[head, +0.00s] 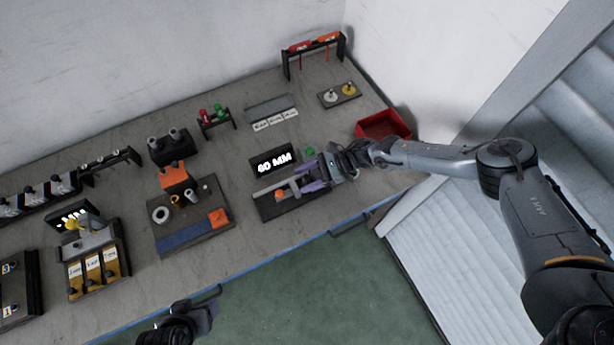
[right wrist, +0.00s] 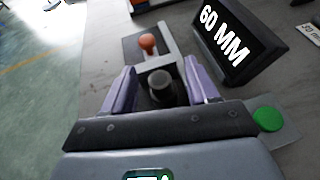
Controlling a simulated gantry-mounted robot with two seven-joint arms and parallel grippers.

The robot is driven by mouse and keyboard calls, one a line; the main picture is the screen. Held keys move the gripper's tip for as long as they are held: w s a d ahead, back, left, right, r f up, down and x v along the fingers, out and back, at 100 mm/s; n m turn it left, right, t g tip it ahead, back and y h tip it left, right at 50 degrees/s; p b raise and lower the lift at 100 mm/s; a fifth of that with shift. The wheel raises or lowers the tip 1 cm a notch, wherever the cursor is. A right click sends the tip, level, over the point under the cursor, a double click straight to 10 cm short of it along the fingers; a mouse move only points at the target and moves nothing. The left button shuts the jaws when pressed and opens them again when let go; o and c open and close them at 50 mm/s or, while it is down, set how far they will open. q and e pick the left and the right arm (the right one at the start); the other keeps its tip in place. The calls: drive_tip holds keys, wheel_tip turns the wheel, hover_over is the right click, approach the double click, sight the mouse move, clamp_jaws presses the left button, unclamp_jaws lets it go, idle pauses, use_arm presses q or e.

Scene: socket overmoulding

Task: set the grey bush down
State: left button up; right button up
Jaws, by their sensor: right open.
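The grey bush (right wrist: 160,82) shows in the right wrist view as a short upright cylinder with a dark top opening. It sits at the measuring station (head: 266,208), whose display (head: 272,163) reads 60 MM. My right gripper (right wrist: 160,72) is open, with its purple fingers on either side of the bush and a gap visible to each.
An orange knob (right wrist: 147,42) stands just beyond the bush. A green button (right wrist: 268,118) is beside the station. A red bin (head: 384,125) lies behind my right wrist. A fixture plate (head: 190,240) with orange parts is to the left. Bare bench separates them.

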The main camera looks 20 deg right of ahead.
drive_tip(key=v, duration=1.2)
drive_tip(key=shift+r, duration=0.1)
